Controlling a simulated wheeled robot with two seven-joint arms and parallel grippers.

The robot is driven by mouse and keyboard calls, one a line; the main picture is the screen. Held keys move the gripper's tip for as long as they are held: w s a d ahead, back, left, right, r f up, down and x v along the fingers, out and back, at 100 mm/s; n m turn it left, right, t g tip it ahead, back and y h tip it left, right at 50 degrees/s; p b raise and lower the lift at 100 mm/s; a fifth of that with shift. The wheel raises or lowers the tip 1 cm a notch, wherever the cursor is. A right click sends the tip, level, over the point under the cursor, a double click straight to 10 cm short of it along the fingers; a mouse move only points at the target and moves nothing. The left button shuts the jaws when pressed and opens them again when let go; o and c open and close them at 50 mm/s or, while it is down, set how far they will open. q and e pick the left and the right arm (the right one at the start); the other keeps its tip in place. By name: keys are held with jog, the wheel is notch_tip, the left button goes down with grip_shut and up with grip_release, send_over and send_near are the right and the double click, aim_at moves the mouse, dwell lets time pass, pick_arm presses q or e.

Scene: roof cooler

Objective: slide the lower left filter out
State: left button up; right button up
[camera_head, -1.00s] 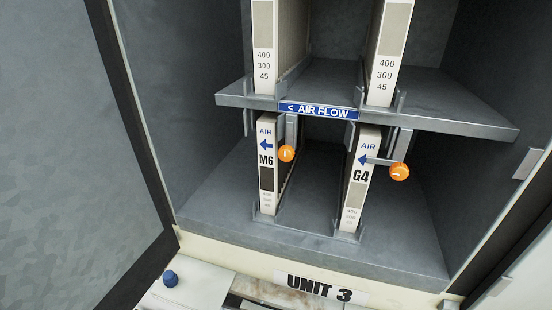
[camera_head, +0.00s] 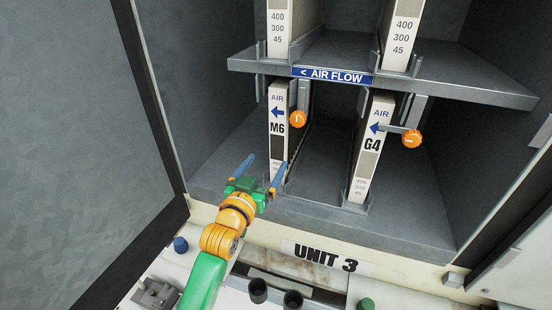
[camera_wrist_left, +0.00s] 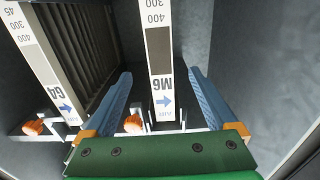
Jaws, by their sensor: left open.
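The lower left filter, marked M6 (camera_head: 277,147), stands upright in its slot below the shelf. My left gripper (camera_head: 267,162) is open in front of its lower part. In the left wrist view, my left gripper (camera_wrist_left: 159,73) has one blue finger on each side of the M6 filter (camera_wrist_left: 160,50), with gaps visible between fingers and filter. An orange knob (camera_head: 298,119) sits just right of the M6 front, with its grey latch bar upright. In the wrist view this knob (camera_wrist_left: 132,123) appears near the left finger. My right gripper is not in view.
The G4 filter (camera_head: 371,148) stands to the right; its orange knob (camera_head: 411,138) has its bar lying across the filter front. The shelf (camera_head: 460,89) with the AIR FLOW label (camera_head: 332,75) is above. An open door (camera_head: 75,130) is at left.

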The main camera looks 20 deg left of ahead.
pick_arm(q)
jog(key=w+b, duration=0.2)
jog(key=w, duration=0.2)
jog(key=w+b, duration=0.3)
jog(key=w, duration=0.1)
jog(key=w+f+b, duration=0.1)
jog(key=w+b, duration=0.2)
jog(key=w, duration=0.1)
jog(key=shift+w+d, duration=0.25)
jog(key=shift+w, duration=0.15)
jog(key=shift+w+r, duration=0.3)
jog(key=shift+w, duration=0.2)
grip_shut()
